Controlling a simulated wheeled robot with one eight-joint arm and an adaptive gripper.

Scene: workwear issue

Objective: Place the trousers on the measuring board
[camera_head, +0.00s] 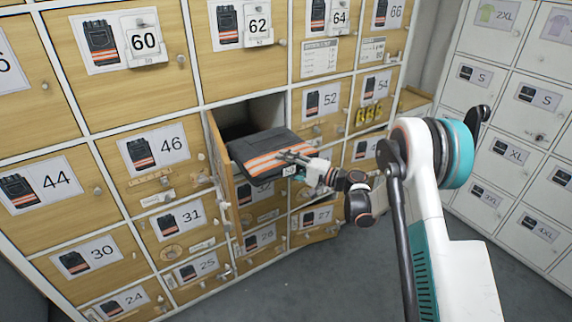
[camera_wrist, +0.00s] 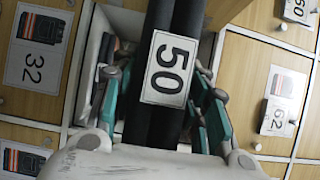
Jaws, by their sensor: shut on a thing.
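The folded dark trousers (camera_head: 262,150) with orange and pale stripes are in front of the open locker compartment in the head view. My gripper (camera_head: 298,162) is shut on their near right edge. In the wrist view the dark fold of the trousers (camera_wrist: 178,22) runs between the teal fingers of my gripper (camera_wrist: 165,108), and a white tag (camera_wrist: 168,68) reading 50 is on it. The trousers hang level or slightly tilted, partly in front of the locker opening; whether they touch the shelf I cannot tell. No measuring board is in view.
The open wooden locker door (camera_head: 220,172) stands just left of the trousers. The dark open compartment (camera_head: 248,116) is behind them. Closed numbered wooden lockers surround it. White lockers (camera_head: 520,130) stand at the right. Grey floor (camera_head: 330,280) below is clear.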

